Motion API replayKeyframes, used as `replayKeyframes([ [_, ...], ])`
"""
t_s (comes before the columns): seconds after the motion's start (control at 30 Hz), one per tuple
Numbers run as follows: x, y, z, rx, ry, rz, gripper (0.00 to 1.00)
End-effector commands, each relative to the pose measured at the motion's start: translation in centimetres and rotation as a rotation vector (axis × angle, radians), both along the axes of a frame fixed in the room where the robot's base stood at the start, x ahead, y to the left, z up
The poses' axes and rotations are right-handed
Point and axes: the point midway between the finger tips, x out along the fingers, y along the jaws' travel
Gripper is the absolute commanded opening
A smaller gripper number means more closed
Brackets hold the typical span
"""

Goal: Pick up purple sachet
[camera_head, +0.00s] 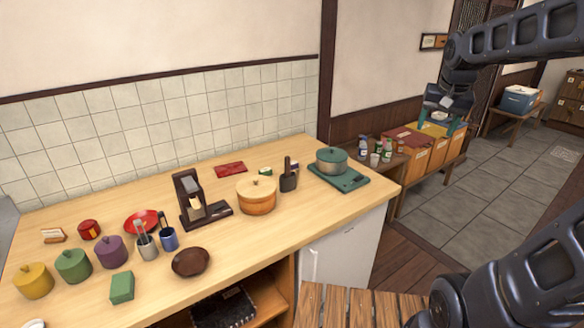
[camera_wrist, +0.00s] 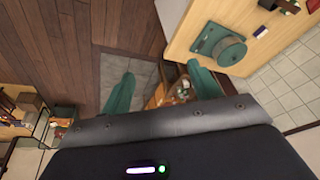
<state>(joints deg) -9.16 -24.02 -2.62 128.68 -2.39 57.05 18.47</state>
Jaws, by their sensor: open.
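I cannot make out a purple sachet for certain. A small pale packet (camera_head: 294,164), too small to read, lies partly behind the dark utensil holder (camera_head: 288,180) on the wooden counter (camera_head: 330,212). A purple lidded jar (camera_head: 110,252) stands at the counter's left. My gripper (camera_head: 441,129) is off to the right of the counter, in front of the side table with orange crates. In the wrist view its teal fingers (camera_wrist: 160,70) are spread apart with nothing held between them.
A wooden tub (camera_head: 257,196) and a dark stand (camera_head: 191,199) are mid-counter. Bottles (camera_head: 377,147) stand on a low side table. Tiled floor (camera_head: 478,205) is clear at right.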

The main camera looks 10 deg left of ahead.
Motion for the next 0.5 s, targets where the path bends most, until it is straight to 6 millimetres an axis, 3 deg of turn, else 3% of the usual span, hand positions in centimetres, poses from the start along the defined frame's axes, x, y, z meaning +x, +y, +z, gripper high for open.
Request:
replayKeyframes([
  [0.23,7.6,3.2,0.8,0.017,0.043,-0.087,0.62],
  [0.5,15.5,7.6,0.2,0.021,0.077,-0.190,0.62],
])
